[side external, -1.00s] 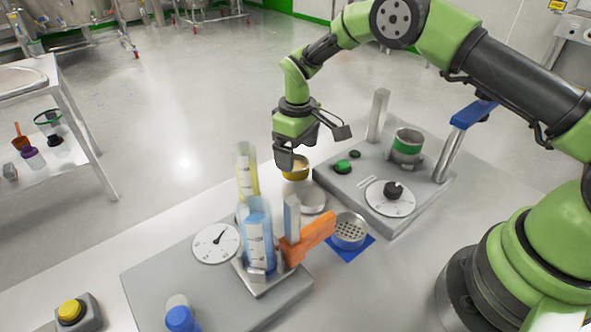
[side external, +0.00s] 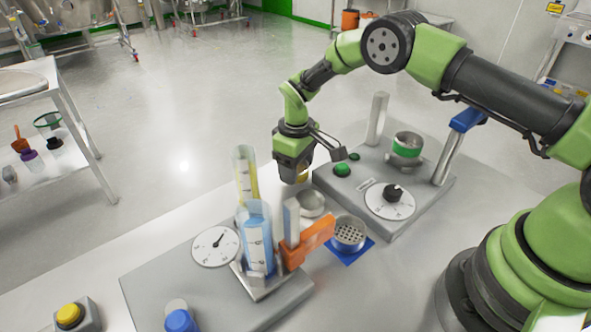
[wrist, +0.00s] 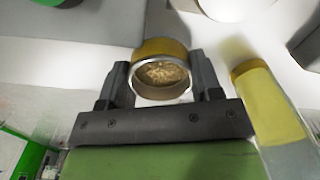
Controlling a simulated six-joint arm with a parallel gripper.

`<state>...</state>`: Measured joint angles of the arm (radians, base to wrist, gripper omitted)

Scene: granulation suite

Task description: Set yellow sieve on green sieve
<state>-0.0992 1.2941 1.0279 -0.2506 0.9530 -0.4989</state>
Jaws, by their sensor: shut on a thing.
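The yellow sieve (wrist: 160,50) is a short round ring with a yellow band, a metal rim and pale granules inside. My gripper (wrist: 160,65) is shut on it, with one finger on each side. In the side view my gripper (side external: 297,178) points down and hides most of the yellow sieve (side external: 303,177); I cannot tell how high it is above the table. The green sieve (side external: 407,146), metal with a green band, sits on the grey machine at the right, apart from my gripper.
A round metal pan (side external: 311,204) is just below my gripper. A perforated blue sieve (side external: 348,232) sits on a blue mat. Metal posts (side external: 377,119) rise from the machine.

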